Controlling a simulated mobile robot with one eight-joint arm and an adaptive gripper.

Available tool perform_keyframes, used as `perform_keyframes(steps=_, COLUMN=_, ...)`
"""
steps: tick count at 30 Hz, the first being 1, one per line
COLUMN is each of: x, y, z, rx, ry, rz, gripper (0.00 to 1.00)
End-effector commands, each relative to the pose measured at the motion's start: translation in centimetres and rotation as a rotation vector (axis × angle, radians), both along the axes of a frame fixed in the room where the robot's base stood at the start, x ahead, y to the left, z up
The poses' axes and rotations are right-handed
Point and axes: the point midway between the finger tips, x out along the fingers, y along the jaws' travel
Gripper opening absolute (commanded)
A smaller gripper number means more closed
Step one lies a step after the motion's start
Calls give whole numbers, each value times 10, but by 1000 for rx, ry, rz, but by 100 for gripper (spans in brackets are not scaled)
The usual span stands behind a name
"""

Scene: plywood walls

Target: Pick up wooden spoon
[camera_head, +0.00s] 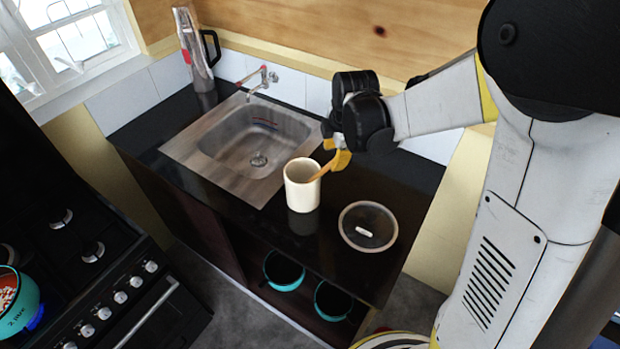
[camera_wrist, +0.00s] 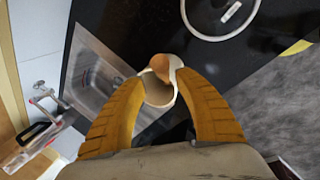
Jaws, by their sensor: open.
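The wooden spoon (camera_head: 323,171) leans in a cream-white cup (camera_head: 300,192) on the black counter, its upper end sticking out over the right of the rim. My gripper (camera_head: 338,152), with yellow fingers, is at the spoon's upper end, above and right of the cup. In the wrist view the spoon (camera_wrist: 163,66) shows as a tan, rounded end between the two fingertips, with the cup (camera_wrist: 158,92) beneath. My gripper is open, with a finger on each side. I cannot tell whether either finger touches the spoon.
A steel sink (camera_head: 239,142) with a tap (camera_head: 262,80) lies left of the cup. A round glass lid (camera_head: 368,226) lies to its right. A tall flask (camera_head: 195,55) stands in the back corner. A stove (camera_head: 70,250) is at left. Teal pots (camera_head: 284,271) sit on the shelf below.

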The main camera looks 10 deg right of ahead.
Motion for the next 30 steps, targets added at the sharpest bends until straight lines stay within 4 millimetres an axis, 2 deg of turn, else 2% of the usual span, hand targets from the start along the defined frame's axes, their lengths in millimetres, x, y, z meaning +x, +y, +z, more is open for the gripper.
perform_keyframes(steps=6, x=3, y=4, z=-34, rx=0, ry=0, rz=-1, gripper=39)
perform_keyframes(steps=9, x=7, y=5, z=-45, rx=0, ry=0, rz=-1, gripper=39)
perform_keyframes(steps=18, x=8, y=5, z=-48, rx=0, ry=0, rz=-1, gripper=38)
perform_keyframes(steps=20, x=8, y=5, z=-48, rx=0, ry=0, rz=-1, gripper=20)
perform_keyframes(steps=21, x=8, y=5, z=-48, rx=0, ry=0, rz=-1, gripper=7)
perform_keyframes(steps=22, x=8, y=5, z=-48, rx=0, ry=0, rz=-1, gripper=0)
perform_keyframes(steps=30, x=8, y=4, z=-48, rx=0, ry=0, rz=-1, gripper=0)
